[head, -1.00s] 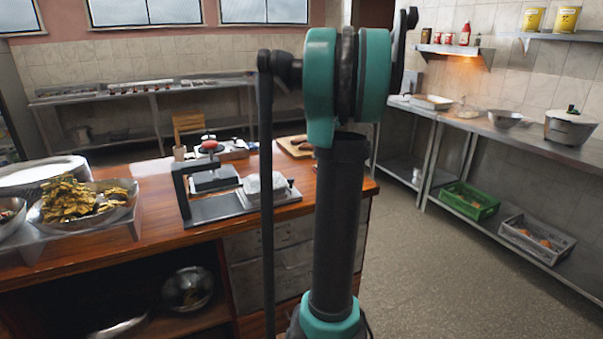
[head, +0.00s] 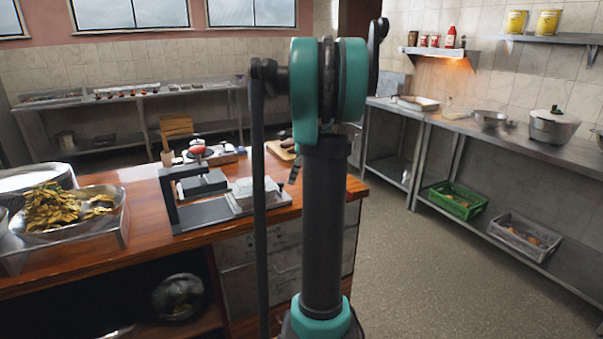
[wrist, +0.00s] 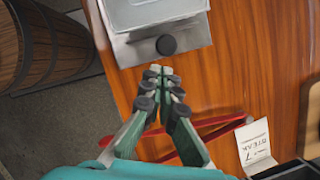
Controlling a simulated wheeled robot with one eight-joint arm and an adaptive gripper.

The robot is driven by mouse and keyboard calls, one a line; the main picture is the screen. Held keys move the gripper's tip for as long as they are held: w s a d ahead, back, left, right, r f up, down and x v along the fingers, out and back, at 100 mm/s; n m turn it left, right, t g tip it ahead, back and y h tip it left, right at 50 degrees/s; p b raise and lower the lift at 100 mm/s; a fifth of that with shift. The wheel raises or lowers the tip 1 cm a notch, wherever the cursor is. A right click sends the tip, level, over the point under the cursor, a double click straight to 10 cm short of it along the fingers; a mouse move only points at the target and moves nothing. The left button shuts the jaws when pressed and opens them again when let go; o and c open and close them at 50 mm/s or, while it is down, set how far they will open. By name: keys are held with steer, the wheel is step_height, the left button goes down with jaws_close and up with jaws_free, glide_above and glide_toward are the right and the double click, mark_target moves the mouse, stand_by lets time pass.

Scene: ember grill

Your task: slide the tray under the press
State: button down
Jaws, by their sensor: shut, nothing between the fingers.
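The press (head: 202,186), a dark frame with a flat plate, stands on the wooden counter. The tray (head: 280,196) is a flat grey piece to its right with a pale block on it, outside the press frame; my arm hides part of it. In the wrist view the tray (wrist: 125,52) lies at the top, with a round black knob (wrist: 166,44) at its near edge. My gripper (wrist: 160,71) is shut and empty, its fingertips just short of the knob. I cannot tell whether they touch anything. The press is out of the wrist view.
Red tongs (wrist: 205,131) and a "STEAK" card (wrist: 254,143) lie on the counter below my gripper. A wooden barrel (wrist: 45,40) stands beyond the counter edge. A food bowl (head: 75,213) sits left of the press. Open floor (head: 400,270) lies to the right.

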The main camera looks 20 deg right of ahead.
mark_target(245, 185)
steer(key=shift+w+a, duration=0.2)
steer(key=shift+a, duration=0.25)
steer(key=shift+a, duration=0.1)
steer(key=a, duration=1.6)
steer(key=shift+s, duration=0.35)
